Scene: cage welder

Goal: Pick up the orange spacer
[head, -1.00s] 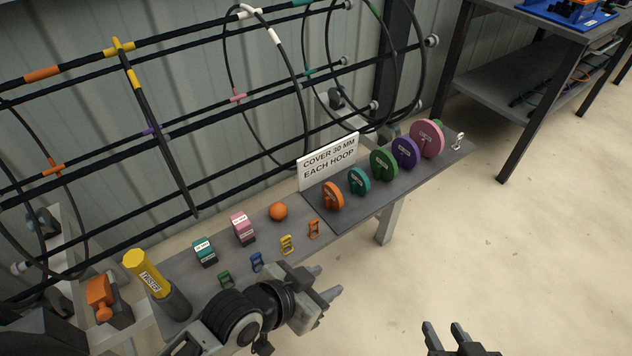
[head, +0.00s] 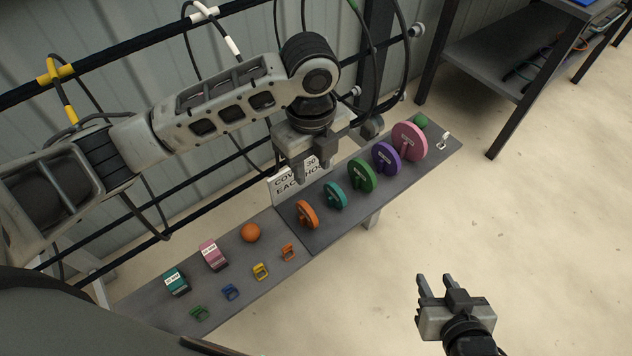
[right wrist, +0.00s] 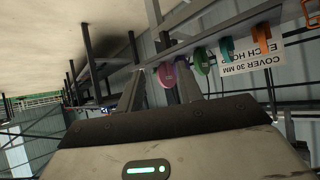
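A small orange frame-shaped piece (head: 288,252), which looks like the orange spacer, stands on the grey shelf (head: 240,290) at the right end of a row with yellow (head: 261,271), blue (head: 231,292) and green (head: 199,313) ones. An orange disc (head: 307,214) and an orange ball (head: 250,232) are close by. My left gripper (head: 311,176) is open and empty, pointing down in front of the sign, above and beyond the spacer. My right gripper (head: 437,284) is open and empty over the floor, well right of the shelf; its fingers show in the right wrist view (right wrist: 160,90).
A white sign (head: 287,187) stands behind the discs, partly hidden by my left gripper. Teal (head: 335,195), green, purple and pink discs stand to the right. Teal (head: 176,282) and pink (head: 213,255) blocks stand left of the ball. Black cage bars and hoops run behind the shelf.

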